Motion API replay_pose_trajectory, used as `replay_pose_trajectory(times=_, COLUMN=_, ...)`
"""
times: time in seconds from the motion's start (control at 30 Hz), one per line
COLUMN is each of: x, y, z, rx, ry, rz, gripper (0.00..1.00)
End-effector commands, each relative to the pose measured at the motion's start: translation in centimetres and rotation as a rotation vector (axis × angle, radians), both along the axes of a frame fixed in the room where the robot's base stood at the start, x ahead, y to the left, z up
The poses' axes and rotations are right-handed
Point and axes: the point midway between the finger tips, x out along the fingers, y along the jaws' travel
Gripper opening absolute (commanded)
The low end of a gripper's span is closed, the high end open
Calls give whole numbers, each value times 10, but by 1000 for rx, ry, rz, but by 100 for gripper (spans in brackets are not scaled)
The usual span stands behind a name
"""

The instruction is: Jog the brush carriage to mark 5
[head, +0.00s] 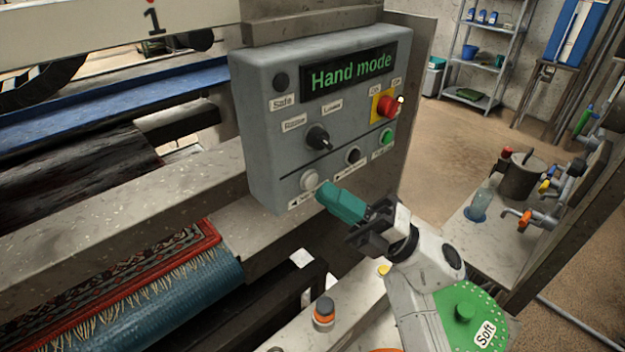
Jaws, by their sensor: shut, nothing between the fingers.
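The grey control panel (255,130) stands in the middle of the head view, and its screen (348,75) reads "Hand mode" in green. A white button (308,179) sits at its lower left and a black button (353,155) to the right; their labels are too small or covered to read. A black knob (318,137) sits between "Raise" and "Lower". My gripper (330,194) is shut and empty, its teal fingertips just below and right of the white button, partly over its label. I cannot tell whether they touch the panel. A mark "1" (152,20) shows on the pale beam; I cannot make out the brush carriage or mark 5.
A red knob (387,106) on a yellow plate and a green button (386,136) are at the panel's right. A side shelf (500,240) with a bottle and pot stands right. Open floor lies behind.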

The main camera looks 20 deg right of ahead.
Motion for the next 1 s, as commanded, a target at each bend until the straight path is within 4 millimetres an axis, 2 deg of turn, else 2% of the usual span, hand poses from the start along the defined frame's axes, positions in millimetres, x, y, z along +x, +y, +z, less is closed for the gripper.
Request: replay_pose_trajectory(times=1.0, x=10, y=3, z=0, rx=0, ry=0, rz=0, gripper=0)
